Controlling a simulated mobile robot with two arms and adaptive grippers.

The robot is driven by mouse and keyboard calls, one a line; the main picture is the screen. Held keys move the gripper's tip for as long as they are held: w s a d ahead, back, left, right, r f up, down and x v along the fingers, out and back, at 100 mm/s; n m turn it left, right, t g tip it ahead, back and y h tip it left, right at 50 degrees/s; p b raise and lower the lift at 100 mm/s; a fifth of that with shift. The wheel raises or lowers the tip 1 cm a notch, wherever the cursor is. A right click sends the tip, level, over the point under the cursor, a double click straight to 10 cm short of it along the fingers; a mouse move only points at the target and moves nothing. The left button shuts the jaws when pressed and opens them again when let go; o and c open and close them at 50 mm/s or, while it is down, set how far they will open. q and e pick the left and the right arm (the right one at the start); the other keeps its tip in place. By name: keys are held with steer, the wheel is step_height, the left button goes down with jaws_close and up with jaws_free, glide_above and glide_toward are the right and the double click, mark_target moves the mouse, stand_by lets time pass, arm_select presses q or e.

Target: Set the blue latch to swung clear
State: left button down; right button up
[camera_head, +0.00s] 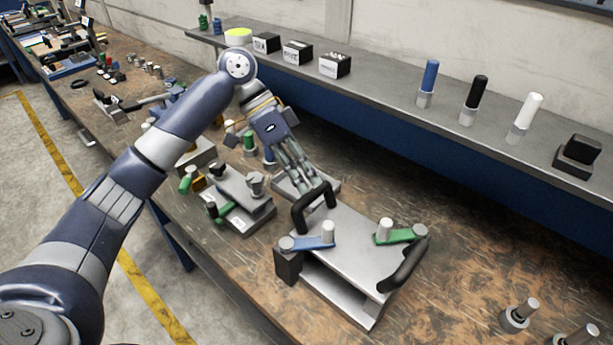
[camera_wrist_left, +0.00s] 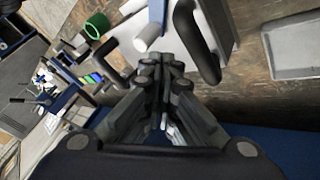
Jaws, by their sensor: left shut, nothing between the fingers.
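The blue latch (camera_head: 314,243) is a flat bar on the left corner of a grey metal plate fixture (camera_head: 350,255). Its bar runs from a grey round pivot (camera_head: 287,243) to a light upright peg (camera_head: 328,231). A narrow blue strip beside a pale peg shows at the top of the left wrist view, probably the same latch (camera_wrist_left: 156,14). The closed fingers also show in the left wrist view (camera_wrist_left: 160,72). My right gripper is out of view.
A green latch (camera_head: 405,236) with a light peg and a second black handle (camera_head: 404,265) are on the plate's right side. A smaller fixture (camera_head: 240,200) stands to the left. Bare wooden bench (camera_head: 450,290) lies to the right. A grey shelf (camera_head: 395,95) runs behind.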

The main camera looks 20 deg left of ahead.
arm_select(q)
steer(key=p+x, duration=0.1)
steer(key=x, duration=0.5)
steer(key=shift+s+d+f, duration=0.1)
steer(key=shift+d+f, duration=0.1)
steer(key=shift+f, duration=0.05)
steer(key=shift+d+f, duration=0.2)
steer(key=shift+f, duration=0.05)
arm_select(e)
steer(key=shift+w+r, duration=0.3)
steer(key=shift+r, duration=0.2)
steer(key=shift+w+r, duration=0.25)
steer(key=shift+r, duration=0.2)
arm_select(q)
steer(key=shift+s+p, duration=0.1)
steer(key=shift+p, duration=0.25)
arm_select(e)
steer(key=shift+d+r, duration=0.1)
